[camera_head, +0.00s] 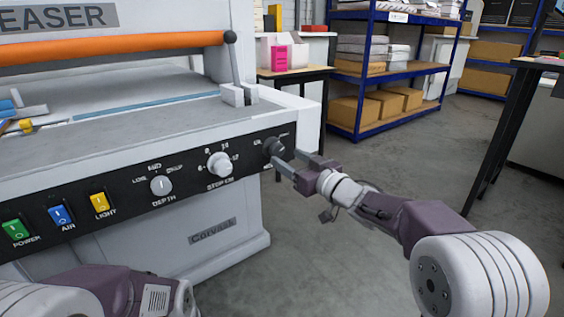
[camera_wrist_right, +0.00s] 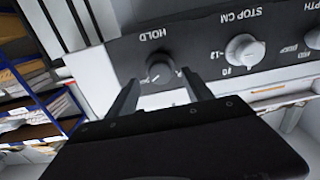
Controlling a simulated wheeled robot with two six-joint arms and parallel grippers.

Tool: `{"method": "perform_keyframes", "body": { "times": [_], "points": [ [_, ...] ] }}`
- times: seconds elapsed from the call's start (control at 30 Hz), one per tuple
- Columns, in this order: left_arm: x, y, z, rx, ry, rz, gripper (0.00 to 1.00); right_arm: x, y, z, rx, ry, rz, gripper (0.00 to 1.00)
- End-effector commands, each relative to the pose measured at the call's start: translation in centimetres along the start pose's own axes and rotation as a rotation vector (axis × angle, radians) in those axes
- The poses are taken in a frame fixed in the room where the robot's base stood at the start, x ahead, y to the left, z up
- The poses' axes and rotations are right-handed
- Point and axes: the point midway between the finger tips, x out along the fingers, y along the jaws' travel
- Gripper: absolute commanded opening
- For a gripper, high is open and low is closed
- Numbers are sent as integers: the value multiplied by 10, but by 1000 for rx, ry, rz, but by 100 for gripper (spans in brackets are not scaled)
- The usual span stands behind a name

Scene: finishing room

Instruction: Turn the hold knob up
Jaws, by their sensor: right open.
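The hold knob (camera_head: 274,146) is a dark round knob at the right end of the black control panel on the machine's front. It also shows in the right wrist view (camera_wrist_right: 160,72), under the word HOLD, with a pale pointer line. My right gripper (camera_head: 296,165) is open just in front of the knob. In the right wrist view its two fingers (camera_wrist_right: 163,90) point at the panel, one on each side of the knob. I cannot tell whether they touch it. My left arm shows at the bottom left, but its gripper is out of view.
The panel (camera_head: 130,222) also carries a white stop knob (camera_head: 220,165), a grey depth knob (camera_head: 161,186), and green, blue and yellow switches. A lever (camera_head: 233,65) stands on the machine top. Blue shelving (camera_head: 369,70) stands behind. Floor right of the machine is clear.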

Motion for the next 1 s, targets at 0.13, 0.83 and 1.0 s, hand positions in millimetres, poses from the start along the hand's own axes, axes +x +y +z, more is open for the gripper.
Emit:
{"method": "perform_keyframes", "body": {
  "times": [0.13,0.83,1.0],
  "points": [
    [11,0,1,0,0,0,27,26,0,3,-1,0,-1,59],
    [12,0,1,0,0,0,27,38,0,0,-1,0,1,0],
    [12,0,1,0,0,0,27,38,0,0,-22,0,0,0]
  ]
}}
